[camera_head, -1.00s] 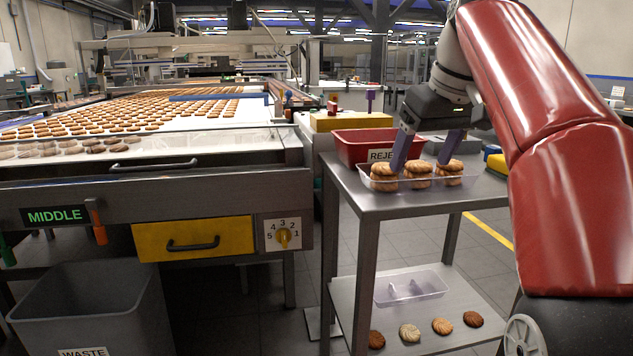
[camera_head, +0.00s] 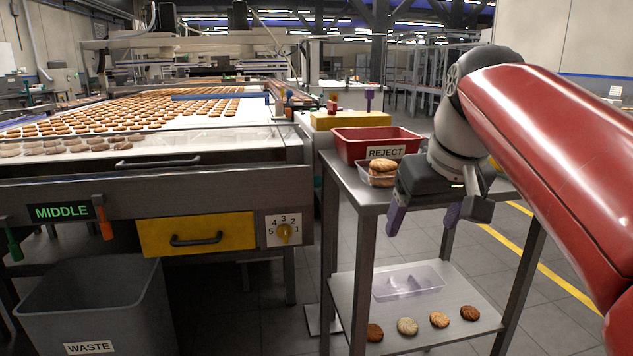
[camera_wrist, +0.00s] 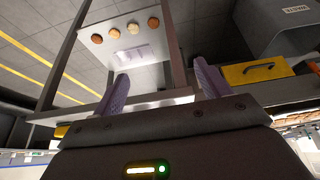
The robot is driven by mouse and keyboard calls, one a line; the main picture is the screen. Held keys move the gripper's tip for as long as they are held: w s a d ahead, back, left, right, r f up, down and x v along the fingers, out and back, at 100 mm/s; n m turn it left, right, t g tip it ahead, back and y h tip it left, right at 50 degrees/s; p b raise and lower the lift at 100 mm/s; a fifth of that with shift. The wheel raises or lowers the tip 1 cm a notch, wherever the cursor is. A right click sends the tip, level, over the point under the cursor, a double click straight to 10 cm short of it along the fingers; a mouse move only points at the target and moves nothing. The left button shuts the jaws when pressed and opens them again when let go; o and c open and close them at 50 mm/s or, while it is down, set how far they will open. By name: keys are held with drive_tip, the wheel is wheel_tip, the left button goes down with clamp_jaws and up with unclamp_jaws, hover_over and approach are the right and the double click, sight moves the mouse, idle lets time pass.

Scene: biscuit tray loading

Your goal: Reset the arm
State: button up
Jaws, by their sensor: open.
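My gripper (camera_head: 422,217) hangs in front of the cart's top shelf in the head view, with its two purple fingers apart and nothing between them. The fingers also show spread in the wrist view (camera_wrist: 160,90). My red arm reaches in from the right. Behind the gripper, a clear tray (camera_head: 365,178) with stacked biscuits (camera_head: 382,167) stands on the cart's top shelf (camera_head: 366,198). My gripper hides most of that tray and its other biscuits.
A red REJECT bin (camera_head: 350,146) stands at the back of the cart. The lower shelf (camera_head: 350,290) holds an empty clear tray (camera_head: 408,281) and several loose biscuits (camera_head: 438,320). At left are the biscuit conveyor (camera_head: 215,145) and a grey WASTE bin (camera_head: 45,325).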

drive_tip(key=s+f+m, duration=0.1)
drive_tip(key=s+f, duration=0.6)
drive_tip(key=f, duration=0.4)
drive_tip(key=s+f+m, duration=0.1)
drive_tip(key=s+f, duration=0.6)
drive_tip(key=f, duration=0.3)
drive_tip(key=shift+s+f+t+h, duration=0.3)
drive_tip(key=shift+f+t+h, duration=0.05)
drive_tip(key=shift+t+h, duration=0.05)
